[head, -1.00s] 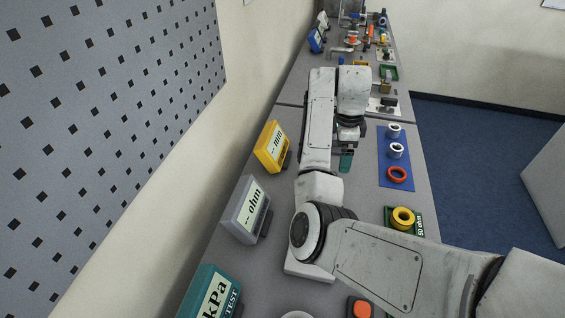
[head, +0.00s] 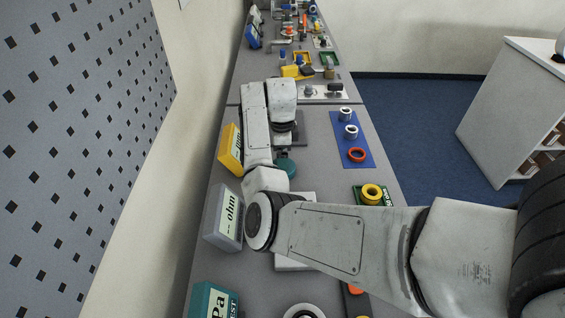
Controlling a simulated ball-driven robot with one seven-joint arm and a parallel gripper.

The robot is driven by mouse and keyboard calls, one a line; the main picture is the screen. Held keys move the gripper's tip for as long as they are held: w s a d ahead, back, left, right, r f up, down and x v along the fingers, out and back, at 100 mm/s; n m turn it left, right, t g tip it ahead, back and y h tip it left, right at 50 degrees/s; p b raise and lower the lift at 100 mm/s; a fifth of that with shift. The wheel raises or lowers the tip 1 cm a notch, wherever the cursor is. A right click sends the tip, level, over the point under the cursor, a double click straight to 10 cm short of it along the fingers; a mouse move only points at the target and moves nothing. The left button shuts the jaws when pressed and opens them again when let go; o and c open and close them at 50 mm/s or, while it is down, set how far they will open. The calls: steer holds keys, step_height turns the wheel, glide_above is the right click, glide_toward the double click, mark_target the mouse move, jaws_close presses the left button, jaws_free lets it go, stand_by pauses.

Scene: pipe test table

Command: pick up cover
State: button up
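I cannot tell for sure which thing is the cover. A small round teal piece (head: 286,167) lies on the grey table (head: 313,165), just below my wrist in the picture and partly hidden by my arm. My gripper (head: 287,146) points down close to the table beside the teal piece. Its fingers are mostly hidden by my wrist, so their opening does not show. A dark grey flat piece (head: 301,130) shows to the right of my wrist.
A yellow display (head: 231,149), grey ohm display (head: 225,217) and teal display (head: 213,300) line the left edge. Several parts crowd the far end.

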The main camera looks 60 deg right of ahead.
steer(key=shift+s+f, duration=0.2)
steer(key=shift+f, duration=1.55)
steer(key=c, duration=0.9)
